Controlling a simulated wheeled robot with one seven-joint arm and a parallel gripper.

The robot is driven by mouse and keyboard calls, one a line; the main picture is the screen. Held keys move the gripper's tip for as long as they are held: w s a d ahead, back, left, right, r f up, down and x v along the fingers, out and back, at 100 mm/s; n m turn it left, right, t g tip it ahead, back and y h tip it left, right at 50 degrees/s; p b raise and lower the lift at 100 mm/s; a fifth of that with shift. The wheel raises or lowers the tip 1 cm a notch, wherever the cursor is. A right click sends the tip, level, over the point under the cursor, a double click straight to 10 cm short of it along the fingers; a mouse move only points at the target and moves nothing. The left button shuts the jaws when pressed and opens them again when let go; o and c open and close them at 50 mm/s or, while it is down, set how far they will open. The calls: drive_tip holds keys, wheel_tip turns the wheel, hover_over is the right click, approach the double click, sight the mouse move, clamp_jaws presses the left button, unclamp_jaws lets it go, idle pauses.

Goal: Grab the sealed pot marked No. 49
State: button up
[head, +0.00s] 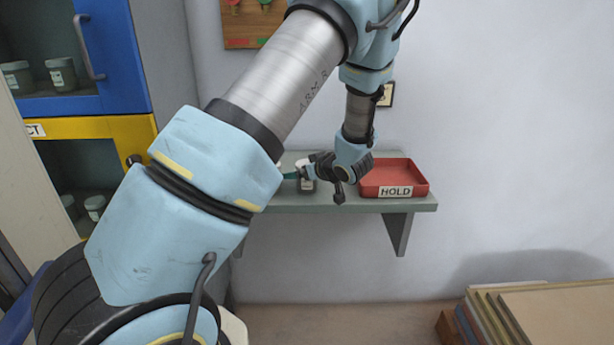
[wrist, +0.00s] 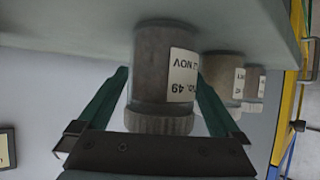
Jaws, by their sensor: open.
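The pot marked No. 49 (wrist: 150,65) is a grey-brown jar with a ribbed lid and a white label. The wrist view shows it upside down, standing on the grey-green shelf (head: 400,206). My gripper (wrist: 160,76) is open, with one teal finger on each side of the pot and visible gaps between. In the head view, my gripper (head: 290,176) is at the shelf, beside a small dark jar (head: 307,186) whose label is too small to read. My wrist hides part of the shelf there.
Two similar jars (wrist: 222,75) (wrist: 254,84) stand on the shelf, to the right in the wrist view. A red HOLD tray (head: 375,191) sits at the shelf's right end. A blue and yellow cabinet (head: 128,70) with jars stands left. Stacked boards (head: 560,310) lie lower right.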

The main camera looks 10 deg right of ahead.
drive_tip(key=c, duration=1.3)
drive_tip(key=shift+r, duration=0.1)
